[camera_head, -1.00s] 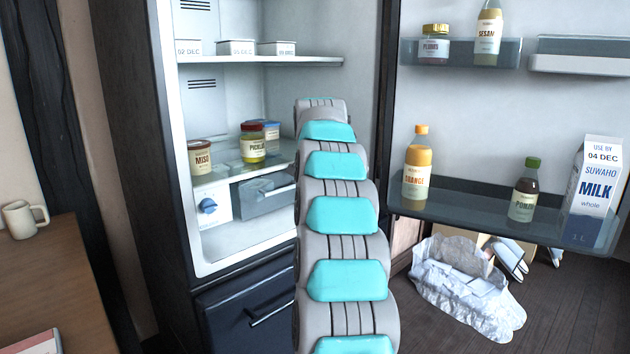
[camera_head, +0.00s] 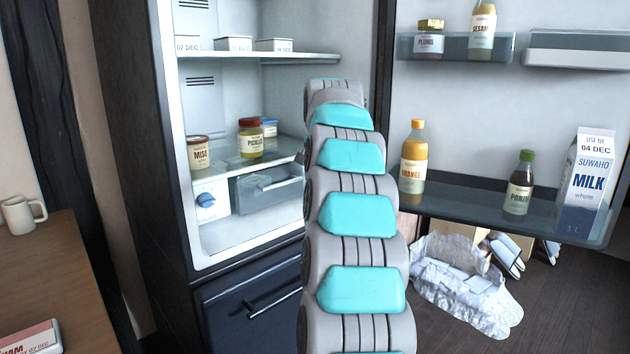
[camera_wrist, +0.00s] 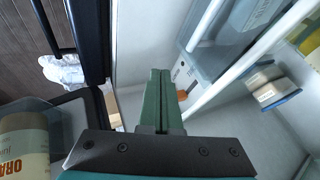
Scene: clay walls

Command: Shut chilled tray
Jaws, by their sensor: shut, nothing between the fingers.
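The chilled tray (camera_head: 255,196) is a grey see-through drawer with a pale bar handle, under the lower glass shelf inside the open fridge. My arm hides its right end in the head view, and I cannot tell exactly how far it stands out. In the wrist view, a see-through grey bin (camera_wrist: 215,50), apparently this tray, is at the upper right. My gripper (camera_wrist: 159,75) shows there as two green fingers pressed together with nothing between them, to the left of the bin and apart from it in the picture. My gripper is hidden in the head view.
The open fridge door's shelf (camera_head: 460,205) holds an orange bottle (camera_head: 413,160), a ponzu bottle (camera_head: 519,185) and a milk carton (camera_head: 587,175), close right of my arm. Jars stand on the glass shelf (camera_head: 215,167). A crumpled bag (camera_head: 460,285) lies on the floor.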

